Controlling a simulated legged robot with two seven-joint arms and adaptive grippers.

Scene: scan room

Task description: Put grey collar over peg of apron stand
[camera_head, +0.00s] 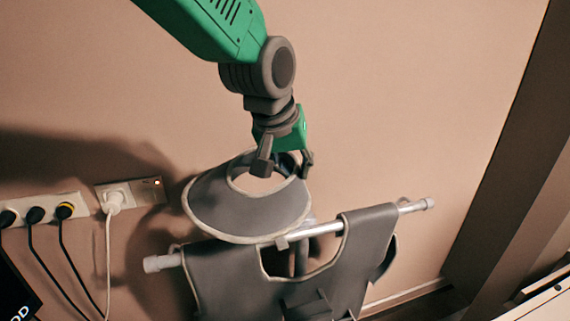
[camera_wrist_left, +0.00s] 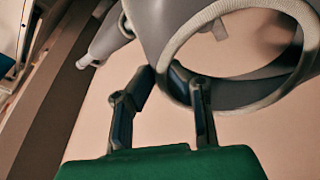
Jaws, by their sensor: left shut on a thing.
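The grey collar (camera_head: 250,212) with its pale rim hangs tilted above the apron stand's bar. My left gripper (camera_head: 284,166) comes down from above and is shut on the collar's far upper edge. In the left wrist view, the fingers (camera_wrist_left: 163,78) meet the edge of the collar (camera_wrist_left: 175,25), and its round opening faces the camera. The apron stand's metal bar (camera_head: 408,207) runs across under the collar and carries a grey apron (camera_head: 365,235). The collar's lower edge overlaps the bar in the picture; I cannot tell whether they touch. The peg is not clearly visible. My right gripper is not in view.
A power strip (camera_head: 38,209) with plugs and a wall socket (camera_head: 145,190) with a white plug (camera_head: 114,198) are on the left. Cables hang down there. A dark brown frame (camera_head: 510,150) stands at the right. The wall above the bar's right end is clear.

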